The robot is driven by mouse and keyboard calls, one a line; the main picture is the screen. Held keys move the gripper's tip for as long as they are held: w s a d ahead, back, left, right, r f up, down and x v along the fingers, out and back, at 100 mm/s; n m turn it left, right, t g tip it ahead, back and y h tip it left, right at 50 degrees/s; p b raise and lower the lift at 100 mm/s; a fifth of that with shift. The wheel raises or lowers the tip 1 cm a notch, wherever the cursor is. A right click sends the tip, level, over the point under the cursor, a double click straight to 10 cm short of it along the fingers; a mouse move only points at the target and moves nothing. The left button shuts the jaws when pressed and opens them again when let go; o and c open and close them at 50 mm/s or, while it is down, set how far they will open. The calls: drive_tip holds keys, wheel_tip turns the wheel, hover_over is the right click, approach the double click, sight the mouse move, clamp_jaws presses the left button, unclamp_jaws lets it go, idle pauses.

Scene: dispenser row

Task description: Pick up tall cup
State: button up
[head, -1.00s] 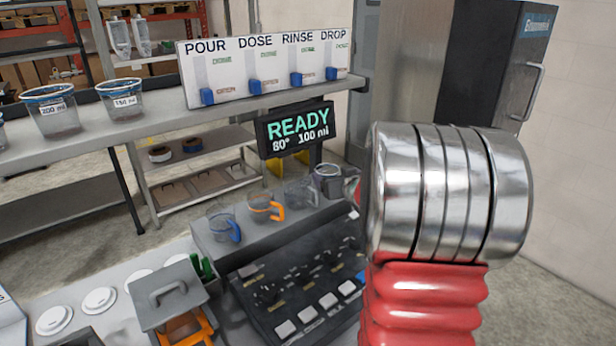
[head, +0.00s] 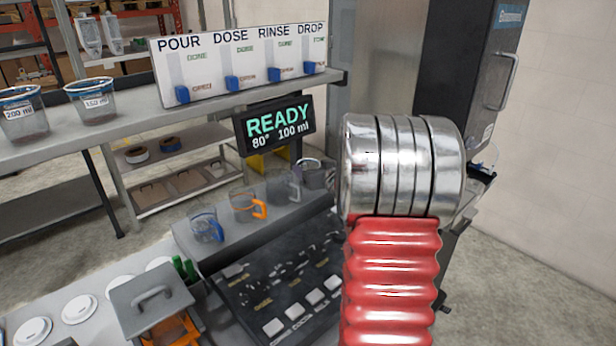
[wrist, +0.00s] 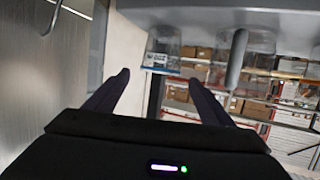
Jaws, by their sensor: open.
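Two clear cups with blue rims stand on the upper shelf at the left of the head view. The cup labelled 200 ml (head: 24,118) looks taller than the cup labelled 150 ml (head: 94,103). The wrist view looks upside down. In it my gripper (wrist: 160,82) is open and empty, its two dark fingers apart. A clear labelled cup (wrist: 162,45) shows beyond the fingertips, apart from them. Its label is too small to read surely. In the head view my fingers are hidden behind my arm.
Jugs with blue (head: 206,228) and orange (head: 244,206) handles stand on a lower ledge. A dark cabinet (head: 456,70) stands at the right.

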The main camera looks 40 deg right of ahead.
sight(306, 163)
drive_tip(key=shift+x, duration=2.35)
drive_tip(key=shift+f+x, duration=0.1)
drive_tip(key=shift+x, duration=1.2)
drive_tip(key=shift+f+x, duration=0.15)
drive_tip(key=shift+x, duration=1.15)
drive_tip(key=shift+c, duration=0.2)
drive_tip(key=shift+s, duration=0.1)
drive_tip(key=c, duration=1.1)
